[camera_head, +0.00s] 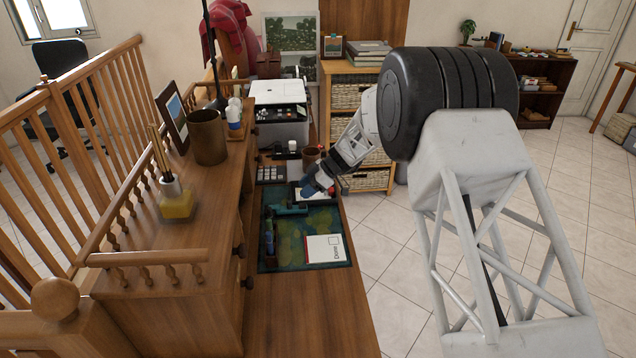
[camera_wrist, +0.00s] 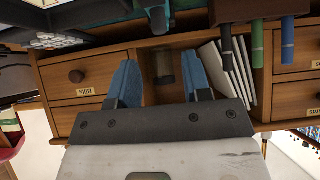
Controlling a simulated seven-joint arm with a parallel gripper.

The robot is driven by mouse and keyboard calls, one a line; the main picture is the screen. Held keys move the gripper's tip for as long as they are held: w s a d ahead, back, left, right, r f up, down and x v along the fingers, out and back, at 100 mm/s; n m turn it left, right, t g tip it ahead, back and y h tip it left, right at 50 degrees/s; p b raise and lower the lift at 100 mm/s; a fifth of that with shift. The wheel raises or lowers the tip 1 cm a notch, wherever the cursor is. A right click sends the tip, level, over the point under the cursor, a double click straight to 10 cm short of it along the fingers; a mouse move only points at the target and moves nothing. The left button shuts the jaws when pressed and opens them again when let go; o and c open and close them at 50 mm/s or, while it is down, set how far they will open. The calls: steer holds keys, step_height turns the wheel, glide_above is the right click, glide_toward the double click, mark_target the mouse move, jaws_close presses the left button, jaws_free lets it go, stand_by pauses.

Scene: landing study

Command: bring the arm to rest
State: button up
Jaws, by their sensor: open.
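My gripper (camera_head: 318,184) is above the desk in the head view, low over the area between the printer and the desk mat. In the wrist view, my gripper (camera_wrist: 163,78) shows two blue fingers spread apart, with nothing held between them. Past the gap is a desk cubby with a small brownish cylinder (camera_wrist: 163,68) inside; it appears apart from the fingers. My arm reaches in from the right of the head view.
A patterned mat (camera_head: 275,250) bears a white booklet (camera_head: 324,248). A printer (camera_head: 279,112) and brown mug (camera_head: 311,154) stand behind. The raised shelf (camera_head: 215,225) carries a brown cup (camera_head: 208,137). Drawers (camera_wrist: 85,75) and leaning papers (camera_wrist: 228,70) are close. Floor at right is open.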

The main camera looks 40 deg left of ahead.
steer(key=d+r+m+t+h, duration=0.15)
steer(key=d+r+m, duration=0.25)
steer(key=d+r, duration=0.75)
steer(key=d+r+m+t, duration=0.2)
steer(key=d+r+m, duration=0.25)
steer(key=d, duration=1.35)
steer(key=d+r+m+t, duration=0.2)
steer(key=d+r+m, duration=0.2)
steer(key=d+r, duration=0.75)
steer(key=s+d+m+h, duration=0.1)
steer(key=s+d+m, duration=0.35)
steer(key=d, duration=0.95)
steer(key=s+d+f+m+t+h, duration=0.1)
steer(key=s+d+m+t+h, duration=0.3)
steer(key=s+d+m, duration=0.6)
steer(key=s+d, duration=1.4)
steer(key=s, duration=0.2)
steer(key=shift+s+d, duration=0.15)
steer(key=shift+s, duration=0.05)
